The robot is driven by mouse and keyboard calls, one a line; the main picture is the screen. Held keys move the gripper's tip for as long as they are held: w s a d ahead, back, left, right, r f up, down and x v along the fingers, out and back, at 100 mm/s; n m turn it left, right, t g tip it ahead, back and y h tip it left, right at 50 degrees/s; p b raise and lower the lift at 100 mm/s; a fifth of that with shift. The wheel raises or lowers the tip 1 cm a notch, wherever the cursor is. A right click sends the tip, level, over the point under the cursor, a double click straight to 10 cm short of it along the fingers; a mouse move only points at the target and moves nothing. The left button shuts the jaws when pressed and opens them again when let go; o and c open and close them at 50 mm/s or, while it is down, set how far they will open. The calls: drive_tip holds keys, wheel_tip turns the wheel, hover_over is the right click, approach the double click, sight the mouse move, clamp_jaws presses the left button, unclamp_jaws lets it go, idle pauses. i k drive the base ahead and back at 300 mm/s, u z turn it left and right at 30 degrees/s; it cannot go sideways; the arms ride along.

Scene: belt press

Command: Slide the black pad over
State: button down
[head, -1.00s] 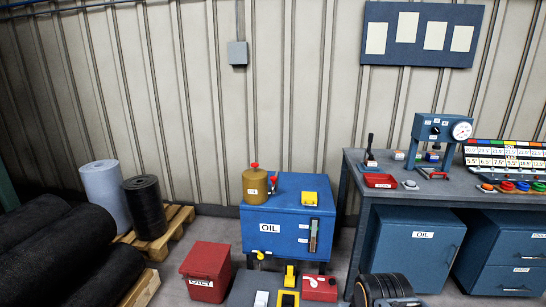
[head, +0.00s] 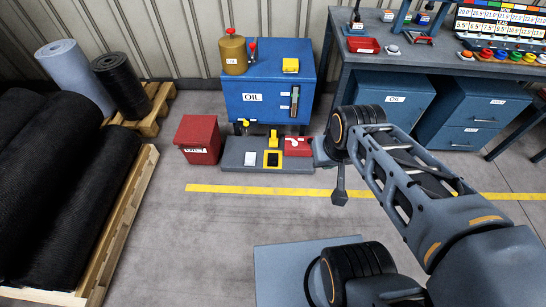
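A small black patch in a yellow frame (head: 273,159) lies on a low grey platform (head: 240,167) in front of the blue oil cabinet; it is the only small flat black thing I see, and I cannot be sure it is the black pad. My gripper (head: 339,197) hangs downward from the end of my arm, to the right of the platform and apart from the yellow frame. It is small and dark here, and its fingers cannot be told apart. I see nothing clearly held in it.
A blue oil cabinet (head: 262,97) stands behind the platform, with a red box (head: 198,140) to the left and a smaller red box (head: 298,146) at the platform's right end. Black rolls on a pallet (head: 122,215) fill the left. A workbench (head: 440,57) stands right. Floor between is clear.

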sight(272, 158)
drive_tip(key=z, duration=0.7)
drive_tip(key=i, duration=1.55)
drive_tip(key=u, duration=2.95)
